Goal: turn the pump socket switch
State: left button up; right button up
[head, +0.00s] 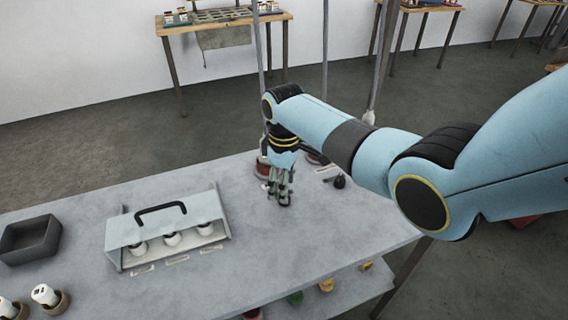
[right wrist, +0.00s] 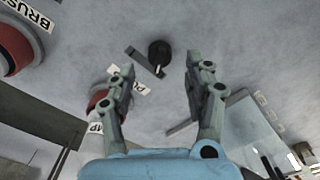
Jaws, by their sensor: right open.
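My right gripper (head: 279,198) is open and points down at the table. Its two fingers (right wrist: 160,90) also show in the right wrist view, apart, with nothing between them. A black round knob (right wrist: 159,52) with a grey bar beside it lies beyond the fingertips in that view; in the head view a dark knob (head: 339,181) sits right of the gripper. A red round socket (right wrist: 98,98) is partly hidden behind one finger, near labels of which "PU" and "MP" can be read. I cannot tell for sure which part is the pump switch. My left gripper is out of view.
A red socket (right wrist: 12,50) labelled "BRUS…" is at the upper left in the wrist view. The table's right front is clear.

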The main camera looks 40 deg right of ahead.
notch_tip(320, 180, up, 8)
dwell(0.6)
